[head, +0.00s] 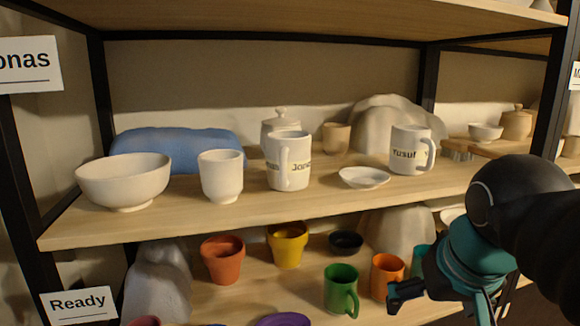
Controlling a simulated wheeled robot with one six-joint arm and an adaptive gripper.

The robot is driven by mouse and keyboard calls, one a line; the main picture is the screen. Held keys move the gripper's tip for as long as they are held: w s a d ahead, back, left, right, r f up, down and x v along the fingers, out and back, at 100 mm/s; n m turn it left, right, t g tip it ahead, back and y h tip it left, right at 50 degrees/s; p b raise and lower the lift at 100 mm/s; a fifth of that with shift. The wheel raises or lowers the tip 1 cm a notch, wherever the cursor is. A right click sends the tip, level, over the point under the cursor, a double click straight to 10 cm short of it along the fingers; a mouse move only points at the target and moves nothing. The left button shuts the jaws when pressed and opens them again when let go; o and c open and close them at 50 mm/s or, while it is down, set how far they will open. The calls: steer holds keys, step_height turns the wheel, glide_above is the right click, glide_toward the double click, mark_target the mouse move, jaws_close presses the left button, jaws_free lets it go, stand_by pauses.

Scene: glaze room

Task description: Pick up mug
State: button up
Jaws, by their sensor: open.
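A white mug (289,165) with partly hidden lettering that looks like "Jonas" stands upright on the middle shelf, its handle facing me. Another white mug (405,146), lettered "Yusuf", stands upright further right, its handle to the right. A green mug (340,284) stands on the lower shelf, handle toward the front right.
On the middle shelf (130,230), a white bowl (125,182), white cup (221,178) and small dish (364,178) flank the mugs. A lidded jar (280,122) stands behind. Orange (223,260) and yellow (287,246) pots stand below. A black post (428,80) rises behind the "Yusuf" mug.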

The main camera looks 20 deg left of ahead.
mark_target(293, 175)
steer(key=w+a+r+n+g+y+b, duration=0.1)
steer(key=w+a+r+n, duration=0.25)
steer(key=a+r, duration=1.4)
steer(key=shift+m, duration=0.25)
steer(key=w+a, duration=0.1)
steer(key=w, duration=0.1)
steer(key=w+a+f, duration=0.1)
steer(key=w+a, duration=0.1)
steer(key=w+a+f, duration=0.1)
steer(key=w, duration=0.1)
steer(key=shift+w+a+p, duration=0.3)
steer(key=shift+w+p, duration=0.1)
steer(key=w, duration=0.1)
steer(key=w+a, duration=0.2)
steer(key=w, duration=0.1)
steer(key=shift+p, duration=0.4)
steer(key=shift+f+b, duration=0.35)
steer(key=shift+f, duration=0.25)
steer(key=c, duration=1.3)
